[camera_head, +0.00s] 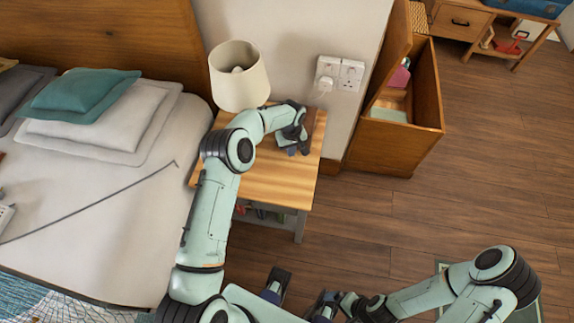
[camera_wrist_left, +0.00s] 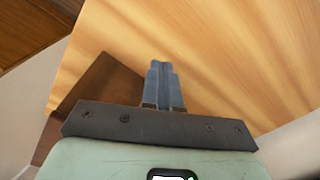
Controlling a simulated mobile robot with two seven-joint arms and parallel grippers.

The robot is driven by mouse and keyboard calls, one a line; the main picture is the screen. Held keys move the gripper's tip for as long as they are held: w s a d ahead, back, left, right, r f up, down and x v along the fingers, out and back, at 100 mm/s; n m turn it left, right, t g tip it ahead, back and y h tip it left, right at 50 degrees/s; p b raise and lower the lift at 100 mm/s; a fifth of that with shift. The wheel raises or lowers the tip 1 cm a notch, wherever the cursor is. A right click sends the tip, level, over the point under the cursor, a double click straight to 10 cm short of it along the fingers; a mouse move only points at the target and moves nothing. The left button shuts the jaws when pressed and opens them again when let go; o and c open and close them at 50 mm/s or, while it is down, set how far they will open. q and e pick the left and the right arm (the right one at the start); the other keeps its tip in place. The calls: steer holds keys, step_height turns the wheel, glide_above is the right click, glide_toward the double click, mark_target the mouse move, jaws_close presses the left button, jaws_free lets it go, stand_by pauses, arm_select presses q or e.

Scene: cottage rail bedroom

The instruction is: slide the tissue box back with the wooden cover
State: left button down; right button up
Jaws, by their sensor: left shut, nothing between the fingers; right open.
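A dark brown wooden box shape, which looks like the tissue box's wooden cover (camera_wrist_left: 108,80), lies beside my left fingers in the left wrist view. In the head view only a brown sliver of it (camera_head: 318,122) shows behind my left gripper, at the back right of the wooden nightstand (camera_head: 262,183). My left gripper (camera_head: 292,150) is shut and empty, low over the nightstand top. Its closed fingers also show in the left wrist view (camera_wrist_left: 163,84). I cannot tell if they touch the cover. My right gripper (camera_head: 298,295) is open and empty at the bottom of the head view.
A cream lamp (camera_head: 238,78) stands at the nightstand's back left, close to my left arm. A bed (camera_head: 100,215) lies to the left. A wall socket (camera_head: 340,74) with a plug is behind. An open wooden chest (camera_head: 385,150) stands to the right. The nightstand's front is clear.

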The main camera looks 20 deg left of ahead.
arm_select(q)
steer(key=shift+s+d+r+p, duration=0.1)
steer(key=shift+s+r+p, duration=0.2)
steer(key=shift+r, duration=0.65)
steer(key=shift+s+d+r+p, duration=0.15)
steer(key=shift+s+r, duration=0.1)
steer(key=shift+r, duration=0.65)
step_height(320, 180, up, 6)
steer(key=s+p, duration=0.1)
steer(key=s, duration=0.1)
steer(key=shift+s+d, duration=0.2)
steer(key=shift+f, duration=0.15)
